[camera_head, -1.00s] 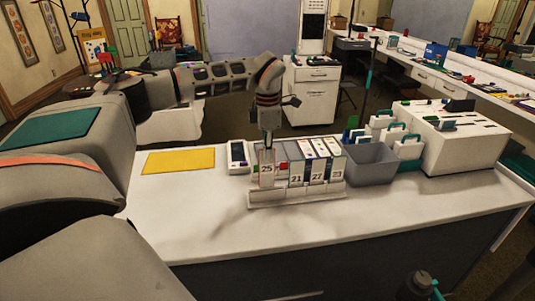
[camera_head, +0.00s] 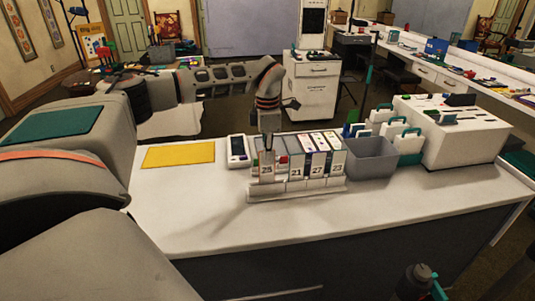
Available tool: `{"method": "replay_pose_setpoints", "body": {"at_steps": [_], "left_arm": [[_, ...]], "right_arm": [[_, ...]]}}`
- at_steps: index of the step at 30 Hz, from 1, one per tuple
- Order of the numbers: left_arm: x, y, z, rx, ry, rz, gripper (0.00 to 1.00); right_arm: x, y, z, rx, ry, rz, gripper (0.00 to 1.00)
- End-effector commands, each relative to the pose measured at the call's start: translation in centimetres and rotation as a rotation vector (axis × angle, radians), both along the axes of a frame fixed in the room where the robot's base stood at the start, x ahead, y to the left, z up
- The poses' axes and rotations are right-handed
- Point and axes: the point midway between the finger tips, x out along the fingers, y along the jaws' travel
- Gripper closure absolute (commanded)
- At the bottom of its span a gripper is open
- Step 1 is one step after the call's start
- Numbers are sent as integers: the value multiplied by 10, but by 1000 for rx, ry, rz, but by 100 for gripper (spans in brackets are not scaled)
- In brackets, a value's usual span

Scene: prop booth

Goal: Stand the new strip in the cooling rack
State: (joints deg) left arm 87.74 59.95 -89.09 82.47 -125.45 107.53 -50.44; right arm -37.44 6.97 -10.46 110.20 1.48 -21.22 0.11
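A pale strip marked 25 (camera_head: 266,167) is upright at the left end of the white rack (camera_head: 297,192) on the white counter. My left gripper (camera_head: 267,146) comes down from above on the strip's top and appears shut on it. The fingertips are small and partly hard to make out. The strip's foot is at or just behind the rack's front ledge; I cannot tell if it is seated. Strips marked 21, 27 and 23 (camera_head: 316,165) stand to its right. A dark part with teal at the bottom right seems to be my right gripper (camera_head: 424,282); its fingers are unclear.
A grey bin (camera_head: 371,160) stands just right of the rack, with a large white box (camera_head: 458,135) beyond it. A white handheld device (camera_head: 237,150) is to the rack's left. A yellow mat (camera_head: 178,155) lies farther left. The front counter is clear.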

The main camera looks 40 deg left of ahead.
Motion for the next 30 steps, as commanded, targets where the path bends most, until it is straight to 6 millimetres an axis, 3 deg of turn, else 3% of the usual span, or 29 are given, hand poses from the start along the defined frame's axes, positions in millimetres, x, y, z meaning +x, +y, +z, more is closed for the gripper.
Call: {"method": "replay_pose_setpoints", "body": {"at_steps": [18,30], "left_arm": [[0,0,-19,-1,1,0,100],[0,0,-21,-1,0,0,100]], "right_arm": [[3,2,2,2,-13,9,100],[4,4,3,3,-15,10,100]]}}
